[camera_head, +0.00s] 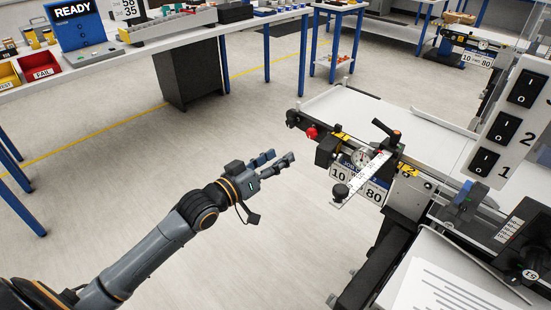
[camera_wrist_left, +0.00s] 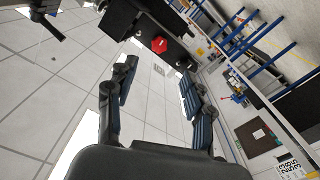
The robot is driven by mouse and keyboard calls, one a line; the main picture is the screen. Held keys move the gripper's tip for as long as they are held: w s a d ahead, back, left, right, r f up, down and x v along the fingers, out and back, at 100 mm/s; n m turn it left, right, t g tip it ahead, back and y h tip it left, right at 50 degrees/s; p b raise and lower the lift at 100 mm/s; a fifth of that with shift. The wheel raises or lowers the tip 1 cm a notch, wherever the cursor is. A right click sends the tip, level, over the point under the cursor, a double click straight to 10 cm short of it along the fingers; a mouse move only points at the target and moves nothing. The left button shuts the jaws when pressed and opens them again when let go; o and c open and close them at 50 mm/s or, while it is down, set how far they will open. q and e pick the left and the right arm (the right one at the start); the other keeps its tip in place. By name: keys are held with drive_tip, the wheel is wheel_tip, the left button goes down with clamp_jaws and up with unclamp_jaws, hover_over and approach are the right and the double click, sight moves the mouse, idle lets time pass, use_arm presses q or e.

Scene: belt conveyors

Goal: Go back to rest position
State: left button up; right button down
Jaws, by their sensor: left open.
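My left gripper (camera_head: 277,162) is in the middle of the head view, its arm coming in from the lower left. It points right, toward the belt conveyor (camera_head: 400,108), and is apart from it. In the left wrist view the two fingers of the left gripper (camera_wrist_left: 157,95) are spread, with nothing between them. My right gripper does not show in either view.
The conveyor's near side carries a red knob (camera_head: 311,133), a gauge and a ruler plate (camera_head: 362,182). A switch panel (camera_head: 507,120) stands at the right. A workbench (camera_head: 130,55) with bins runs along the back left. Open floor (camera_head: 110,160) lies left of the arm.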

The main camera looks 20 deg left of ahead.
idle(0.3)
use_arm(q)
drive_tip(key=s+a+f+n+g+y, duration=0.1)
drive_tip(key=a+f+g+y, duration=0.15)
drive_tip(key=f, duration=0.95)
drive_tip(key=s+a+f+g+y, duration=0.15)
drive_tip(key=a+f, duration=0.25)
drive_tip(key=f, duration=0.8)
drive_tip(key=s+f+g+y, duration=0.15)
drive_tip(key=s+f, duration=0.25)
drive_tip(key=f, duration=0.4)
drive_tip(key=s+f+g, duration=0.2)
drive_tip(key=s+f, duration=0.2)
drive_tip(key=f, duration=0.5)
drive_tip(key=s+d+f+m+g, duration=0.2)
drive_tip(key=s+f+g, duration=0.3)
drive_tip(key=s+f, duration=1.3)
drive_tip(key=s+d+f+m+g, duration=0.1)
drive_tip(key=s+d+f, duration=0.1)
drive_tip(key=s, duration=0.8)
drive_tip(key=s+d+f+m+g, duration=0.1)
drive_tip(key=s+d+f+g, duration=0.1)
drive_tip(key=s, duration=0.8)
drive_tip(key=shift+s+d+y, duration=0.2)
drive_tip(key=shift+d+y, duration=0.15)
drive_tip(key=shift+d, duration=0.1)
drive_tip(key=shift+g, duration=0.25)
